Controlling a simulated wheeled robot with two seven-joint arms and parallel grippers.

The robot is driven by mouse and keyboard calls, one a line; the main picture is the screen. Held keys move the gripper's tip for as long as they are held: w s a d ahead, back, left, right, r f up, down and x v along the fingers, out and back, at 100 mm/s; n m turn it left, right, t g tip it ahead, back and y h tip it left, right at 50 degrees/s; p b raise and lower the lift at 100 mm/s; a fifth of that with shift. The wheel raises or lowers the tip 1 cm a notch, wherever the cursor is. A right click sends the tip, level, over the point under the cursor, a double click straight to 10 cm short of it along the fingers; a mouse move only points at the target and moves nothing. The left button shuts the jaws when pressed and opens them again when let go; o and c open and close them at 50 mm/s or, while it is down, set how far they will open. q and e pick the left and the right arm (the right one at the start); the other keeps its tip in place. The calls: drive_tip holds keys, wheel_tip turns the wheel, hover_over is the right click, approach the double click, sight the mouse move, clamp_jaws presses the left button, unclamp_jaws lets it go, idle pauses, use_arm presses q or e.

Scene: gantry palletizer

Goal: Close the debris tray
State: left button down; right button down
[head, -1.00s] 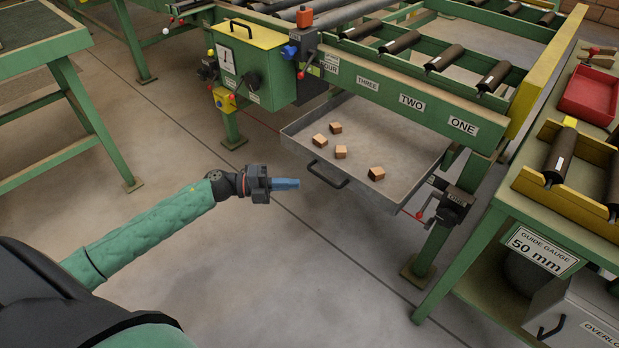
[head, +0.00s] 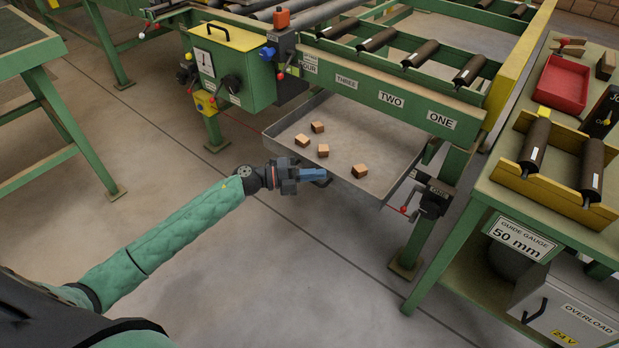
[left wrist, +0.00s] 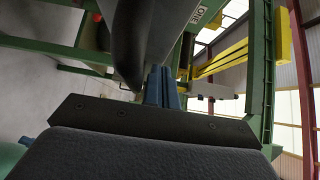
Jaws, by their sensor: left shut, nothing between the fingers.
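The debris tray (head: 391,148) is a shallow grey metal tray, pulled out beneath the green gantry beam. Several small wooden blocks (head: 360,171) lie in it. My left gripper (head: 325,174) is shut and empty, with its blue fingers at the tray's front wall. It overlaps the tray's dark handle, which is mostly hidden in the head view. In the left wrist view the shut blue fingers (left wrist: 162,87) point at a dark curved bar close in front, probably the handle (left wrist: 131,40). I cannot tell whether they touch it. My right gripper is not in view.
A green control box (head: 230,70) stands left of the tray. A black clamp with a red-tipped lever (head: 435,197) sits on the leg at its right. A green side bench (head: 480,190) with rollers and a red bin (head: 562,84) is at right. Floor before the tray is clear.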

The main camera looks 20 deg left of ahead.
use_arm(q)
drive_tip(key=shift+w+d, duration=0.1)
drive_tip(key=shift+w, duration=0.15)
drive_tip(key=w+d, duration=0.1)
drive_tip(key=w, duration=0.3)
drive_tip(key=w+d, duration=0.2)
drive_tip(key=w, duration=0.2)
drive_tip(key=w+d, duration=0.1)
drive_tip(key=w, duration=0.4)
drive_tip(key=shift+w+d+r, duration=0.1)
drive_tip(key=shift+d, duration=0.25)
drive_tip(key=b, duration=0.3)
hover_over(364, 139)
drive_tip(key=shift+d, duration=0.1)
drive_tip(key=shift+r, duration=0.15)
drive_tip(key=shift+r, duration=0.2)
